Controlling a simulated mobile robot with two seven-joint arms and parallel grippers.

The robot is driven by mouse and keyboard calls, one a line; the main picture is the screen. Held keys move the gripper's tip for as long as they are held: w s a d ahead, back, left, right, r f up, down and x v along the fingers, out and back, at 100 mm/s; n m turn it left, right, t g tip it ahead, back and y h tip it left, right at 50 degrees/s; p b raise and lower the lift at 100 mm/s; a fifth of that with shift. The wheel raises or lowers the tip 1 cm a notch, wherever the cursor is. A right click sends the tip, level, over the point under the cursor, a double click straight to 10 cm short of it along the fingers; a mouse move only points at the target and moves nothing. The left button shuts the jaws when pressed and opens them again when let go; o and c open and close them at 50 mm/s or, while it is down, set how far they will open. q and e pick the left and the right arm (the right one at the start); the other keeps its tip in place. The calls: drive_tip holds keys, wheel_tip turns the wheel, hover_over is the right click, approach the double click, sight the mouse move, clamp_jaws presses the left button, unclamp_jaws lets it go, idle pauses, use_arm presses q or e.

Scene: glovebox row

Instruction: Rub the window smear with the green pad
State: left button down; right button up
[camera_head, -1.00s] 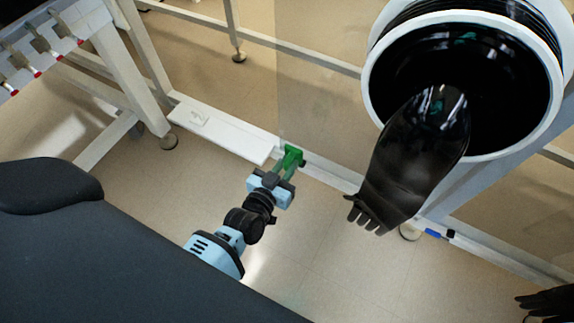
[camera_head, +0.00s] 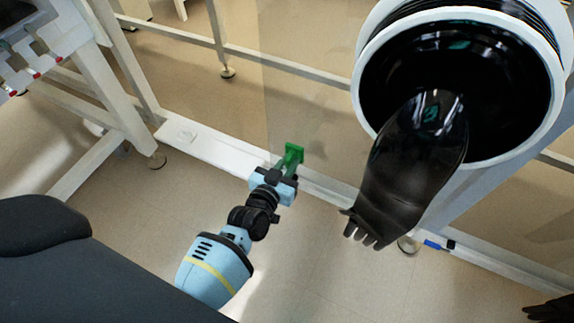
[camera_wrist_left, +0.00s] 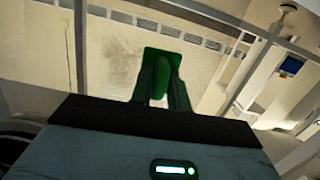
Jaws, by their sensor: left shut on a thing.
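My left gripper (camera_head: 286,170) is shut on the green pad (camera_head: 293,154) and holds it out in front of the clear window pane (camera_head: 312,115), just above the white bottom rail. In the left wrist view the green pad (camera_wrist_left: 165,56) stands beyond the fingertips of the left gripper (camera_wrist_left: 163,88), its flat plate facing the pane. I cannot tell whether the pad touches the pane. A faint grey, speckled smear (camera_wrist_left: 121,72) shows left of the pad in the wrist view; the pad may hide part of it. My right gripper is not in view.
A glove port (camera_head: 460,80) with a hanging black glove (camera_head: 405,175) is at right of the pad. A white ledge (camera_head: 210,148) runs along the left. A blue marker (camera_head: 434,245) lies on the rail at right. The floor in front is clear.

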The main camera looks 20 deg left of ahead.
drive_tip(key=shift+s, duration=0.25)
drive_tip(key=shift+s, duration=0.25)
use_arm(q)
drive_tip(key=shift+w, duration=0.15)
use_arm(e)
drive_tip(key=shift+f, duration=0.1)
use_arm(q)
drive_tip(key=shift+w, duration=0.45)
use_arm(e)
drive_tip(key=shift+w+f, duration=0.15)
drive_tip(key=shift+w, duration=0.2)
use_arm(q)
drive_tip(key=shift+w+b, duration=0.35)
drive_tip(key=shift+w, duration=0.05)
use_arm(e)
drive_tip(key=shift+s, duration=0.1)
use_arm(q)
drive_tip(key=shift+d, duration=0.15)
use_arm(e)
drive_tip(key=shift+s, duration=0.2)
